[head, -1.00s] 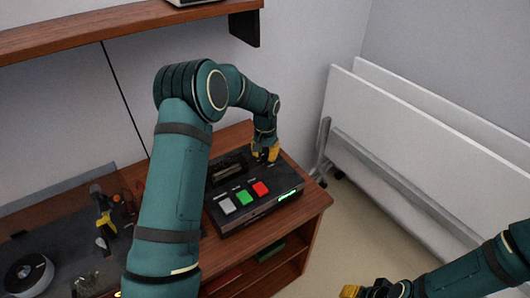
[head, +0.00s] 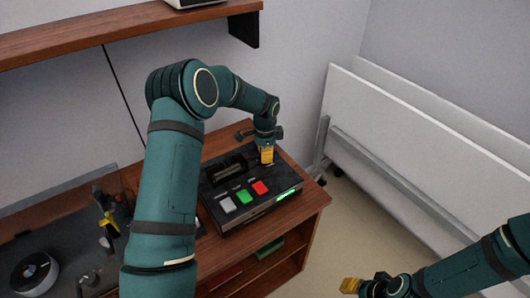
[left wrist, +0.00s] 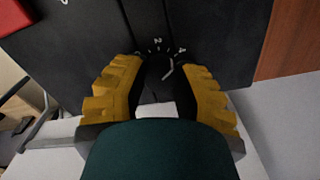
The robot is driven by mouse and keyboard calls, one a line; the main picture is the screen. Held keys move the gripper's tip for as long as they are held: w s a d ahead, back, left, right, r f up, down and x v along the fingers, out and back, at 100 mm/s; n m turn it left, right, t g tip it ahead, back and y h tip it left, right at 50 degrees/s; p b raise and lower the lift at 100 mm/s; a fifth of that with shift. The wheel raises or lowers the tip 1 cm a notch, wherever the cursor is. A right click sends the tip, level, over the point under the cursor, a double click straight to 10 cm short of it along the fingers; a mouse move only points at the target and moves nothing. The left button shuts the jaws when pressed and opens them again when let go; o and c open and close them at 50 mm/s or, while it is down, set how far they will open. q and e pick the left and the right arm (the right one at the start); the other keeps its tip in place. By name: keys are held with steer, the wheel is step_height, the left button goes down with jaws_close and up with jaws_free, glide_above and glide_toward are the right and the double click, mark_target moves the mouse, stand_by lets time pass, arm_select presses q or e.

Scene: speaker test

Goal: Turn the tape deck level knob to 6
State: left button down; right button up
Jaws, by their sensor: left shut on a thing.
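The tape deck (head: 262,205) is a black box on a wooden cabinet, with white, green and red buttons on its sloped front. My left gripper (head: 266,156) points down at its back right part. In the left wrist view the yellow fingers (left wrist: 157,92) are shut on the dark level knob (left wrist: 154,78), one on each side. White scale marks with a 2 and a 4 show beyond the knob. A pale line on it points up between them, nearer the 4. The 6 is not visible. My right gripper (head: 362,287) is at the bottom edge, far from the deck; its opening is unclear.
A turntable-like unit (head: 75,250) stands left of the deck, partly behind my left arm. A wooden shelf (head: 120,28) hangs above. White folded panels (head: 420,145) lean at the right. The cabinet top (head: 307,198) has a narrow bare strip by the deck.

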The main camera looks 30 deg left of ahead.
arm_select(q)
steer(key=m+p, duration=0.1)
steer(key=m, duration=0.5)
steer(key=shift+s+d+m, duration=0.1)
steer(key=shift+m, duration=0.2)
steer(key=m+p, duration=0.1)
steer(key=m, duration=0.5)
steer(key=shift+s+f, duration=0.1)
steer(key=shift+p, duration=0.3)
steer(key=c, duration=0.7)
jaws_free()
step_height(320, 180, up, 12)
steer(key=shift+r, duration=0.1)
